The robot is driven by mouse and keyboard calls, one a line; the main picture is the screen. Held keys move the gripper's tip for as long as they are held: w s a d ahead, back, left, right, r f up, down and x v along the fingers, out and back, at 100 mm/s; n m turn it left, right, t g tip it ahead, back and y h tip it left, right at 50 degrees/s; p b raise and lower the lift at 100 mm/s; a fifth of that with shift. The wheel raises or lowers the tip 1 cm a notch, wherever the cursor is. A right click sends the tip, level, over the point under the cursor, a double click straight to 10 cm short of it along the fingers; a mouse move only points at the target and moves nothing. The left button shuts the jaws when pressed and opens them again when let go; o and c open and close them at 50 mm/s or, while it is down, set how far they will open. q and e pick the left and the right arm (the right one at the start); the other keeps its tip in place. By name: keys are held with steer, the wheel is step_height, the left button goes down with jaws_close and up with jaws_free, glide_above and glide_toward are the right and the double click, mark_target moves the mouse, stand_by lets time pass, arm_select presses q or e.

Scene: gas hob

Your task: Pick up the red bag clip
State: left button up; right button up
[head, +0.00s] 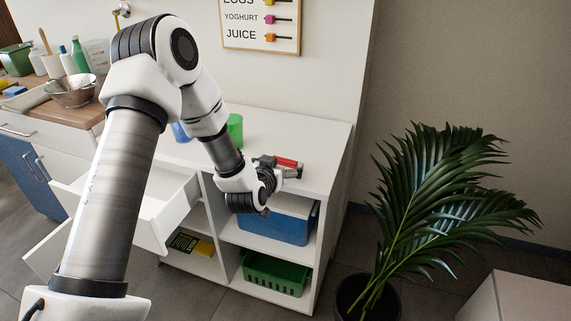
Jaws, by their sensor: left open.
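The red bag clip (287,162) lies near the right end of the white cabinet's top in the head view. My left gripper (288,168) is right at the clip, with its jaws open. The gripper's fingers partly cover the clip, and I cannot tell whether they touch it. My right gripper is not in view.
The white cabinet (312,135) has a blue bin (275,229) and a green basket (272,274) on its shelves. A green cup (235,128) stands behind my arm. An open drawer (183,208) juts out at left. A potted palm (425,215) stands at right.

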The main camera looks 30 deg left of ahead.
arm_select(q)
steer(key=shift+x, duration=1)
steer(key=shift+s, duration=0.1)
steer(key=c, duration=0.7)
steer(key=shift+r, duration=0.1)
